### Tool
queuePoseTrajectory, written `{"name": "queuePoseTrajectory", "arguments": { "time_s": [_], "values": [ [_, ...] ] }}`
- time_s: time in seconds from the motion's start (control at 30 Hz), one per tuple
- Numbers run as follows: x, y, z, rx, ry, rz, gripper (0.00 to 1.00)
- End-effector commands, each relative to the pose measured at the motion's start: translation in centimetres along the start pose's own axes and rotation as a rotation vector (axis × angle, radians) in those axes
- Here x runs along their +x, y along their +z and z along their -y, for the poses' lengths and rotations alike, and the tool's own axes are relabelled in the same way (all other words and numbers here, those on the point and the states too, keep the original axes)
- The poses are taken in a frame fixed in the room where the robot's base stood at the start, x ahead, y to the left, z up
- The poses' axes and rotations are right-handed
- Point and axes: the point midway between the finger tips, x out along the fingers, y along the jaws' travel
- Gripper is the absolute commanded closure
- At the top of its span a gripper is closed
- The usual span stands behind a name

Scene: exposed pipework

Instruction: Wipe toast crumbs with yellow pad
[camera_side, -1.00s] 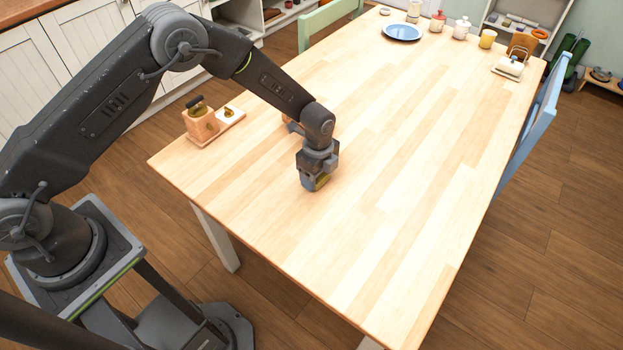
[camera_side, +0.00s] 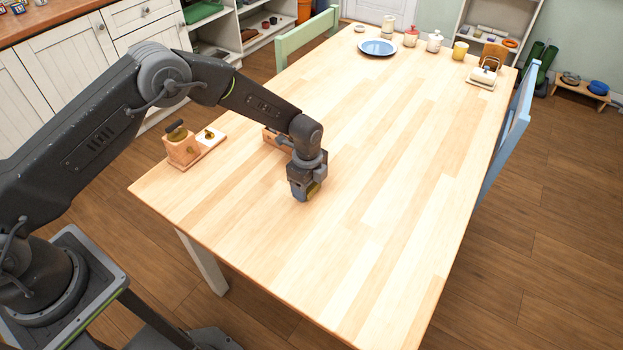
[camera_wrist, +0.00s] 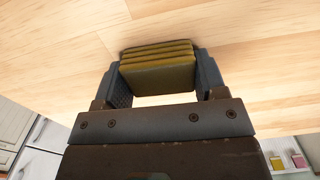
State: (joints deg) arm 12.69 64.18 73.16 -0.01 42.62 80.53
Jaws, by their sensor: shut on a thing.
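My gripper (camera_side: 305,195) is shut on the yellow pad (camera_wrist: 158,68), with a finger on each side of it in the wrist view. The pad is a dull yellow, ridged block, and a sliver of it (camera_side: 314,188) shows at the gripper's tip in the side view. The gripper points down, low over the wooden table (camera_side: 390,190) near its left part. Whether the pad touches the tabletop is hard to tell. I can make out no toast crumbs on the tabletop in either view.
A wooden block (camera_side: 275,138) lies just behind my gripper. A blue plate (camera_side: 378,47), jars and a yellow cup (camera_side: 460,50) stand far back. The middle and right are clear.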

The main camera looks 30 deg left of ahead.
Motion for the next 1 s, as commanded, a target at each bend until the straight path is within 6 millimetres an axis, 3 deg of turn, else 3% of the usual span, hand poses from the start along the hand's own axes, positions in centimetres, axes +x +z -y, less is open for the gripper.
{"name": "queuePoseTrajectory", "arguments": {
  "time_s": [0.83,1.0],
  "values": [
    [0.0,-0.5,-7.8,0.001,0.004,0.001,0.57],
    [-2.3,-0.5,-7.7,0.0,-0.001,0.0,0.57]
  ]
}}
